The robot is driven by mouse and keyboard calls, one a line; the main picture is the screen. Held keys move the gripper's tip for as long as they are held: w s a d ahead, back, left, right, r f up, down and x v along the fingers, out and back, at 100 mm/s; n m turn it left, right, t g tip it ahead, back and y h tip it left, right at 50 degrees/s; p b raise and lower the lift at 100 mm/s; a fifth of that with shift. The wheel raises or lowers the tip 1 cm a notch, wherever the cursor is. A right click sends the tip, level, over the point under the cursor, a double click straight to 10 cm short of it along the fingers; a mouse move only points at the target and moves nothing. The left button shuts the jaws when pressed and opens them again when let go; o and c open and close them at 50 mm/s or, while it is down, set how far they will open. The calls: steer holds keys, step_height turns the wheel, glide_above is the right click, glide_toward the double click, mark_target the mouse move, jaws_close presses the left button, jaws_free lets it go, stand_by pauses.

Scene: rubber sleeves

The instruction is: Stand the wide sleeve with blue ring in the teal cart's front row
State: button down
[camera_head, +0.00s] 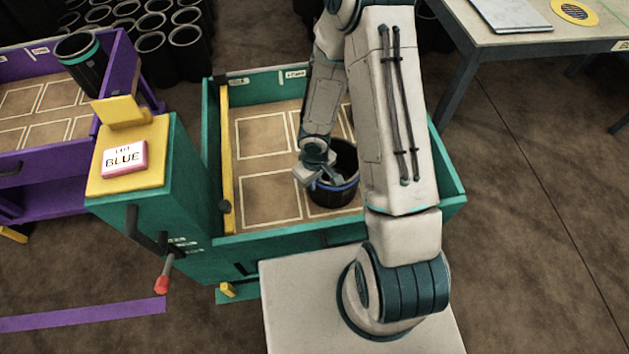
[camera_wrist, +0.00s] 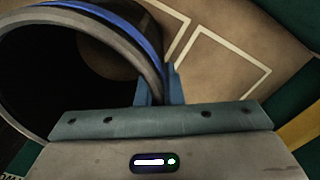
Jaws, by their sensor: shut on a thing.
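The wide black sleeve with a blue ring (camera_head: 334,193) is upright inside the teal cart (camera_head: 285,232), in the row nearest me. My gripper (camera_head: 325,175) is at its rim, shut on the sleeve wall. In the wrist view the sleeve (camera_wrist: 125,22) shows its open mouth and blue band, and my gripper's fingers (camera_wrist: 160,85) pinch the wall. The cart floor has outlined squares, and the squares left of the sleeve are empty. My arm hides the cart's right part. Whether the sleeve's base touches the floor I cannot tell.
A yellow bar (camera_head: 227,150) runs along the cart's left inside. A "LOT BLUE" sign (camera_head: 125,158) sits on the teal post at left. A purple cart (camera_head: 60,188) holds a black sleeve with a teal ring (camera_head: 82,62). Several black sleeves (camera_head: 150,45) stand behind. A table (camera_head: 500,35) is at upper right.

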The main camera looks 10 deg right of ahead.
steer(key=shift+f, duration=0.1)
steer(key=c, duration=1.6)
jaws_free()
steer(key=shift+o, duration=0.2)
